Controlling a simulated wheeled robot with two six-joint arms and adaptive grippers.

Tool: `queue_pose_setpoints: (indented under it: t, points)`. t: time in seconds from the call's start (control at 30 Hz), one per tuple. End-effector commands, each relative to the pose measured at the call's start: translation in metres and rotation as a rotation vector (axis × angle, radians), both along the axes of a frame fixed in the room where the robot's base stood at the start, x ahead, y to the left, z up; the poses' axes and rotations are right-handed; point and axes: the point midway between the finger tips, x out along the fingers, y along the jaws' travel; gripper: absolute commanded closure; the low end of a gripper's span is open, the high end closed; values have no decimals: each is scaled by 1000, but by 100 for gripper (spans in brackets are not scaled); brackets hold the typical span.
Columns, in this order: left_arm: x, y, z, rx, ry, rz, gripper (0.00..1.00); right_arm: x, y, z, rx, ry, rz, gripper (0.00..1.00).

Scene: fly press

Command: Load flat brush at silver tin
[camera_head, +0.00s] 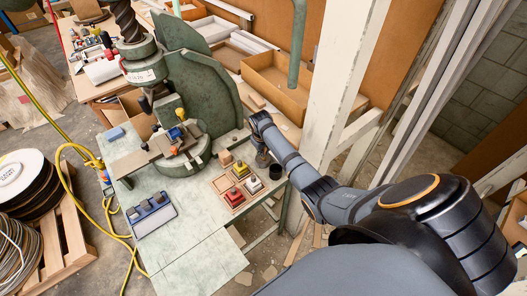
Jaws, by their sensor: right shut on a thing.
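My right arm reaches in from the lower right, and its gripper (262,157) points down over the right side of the green bench. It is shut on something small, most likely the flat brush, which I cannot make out. A dark cup (276,172) stands just right of the gripper. My left gripper is not in view.
The green fly press (190,85) stands left of my gripper. A blue-grey rack (151,214) lies on the bench (190,255), whose front is clear. A white post (335,90) rises close behind my arm. An open box (275,82) lies behind.

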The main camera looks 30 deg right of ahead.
Motion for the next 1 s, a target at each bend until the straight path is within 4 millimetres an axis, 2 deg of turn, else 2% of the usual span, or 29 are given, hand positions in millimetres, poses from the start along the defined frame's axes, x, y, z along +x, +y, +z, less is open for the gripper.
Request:
queue_pose_setpoints:
  t: [0.57, 0.8, 1.0]
  points:
    - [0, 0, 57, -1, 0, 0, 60, 1, 0, 53, 0, -2, 0, 100]
    - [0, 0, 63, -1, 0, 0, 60, 1, 0, 69, -1, -2, 0, 100]
    - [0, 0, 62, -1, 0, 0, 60, 0, 0, 69, 0, -2, 0, 100]
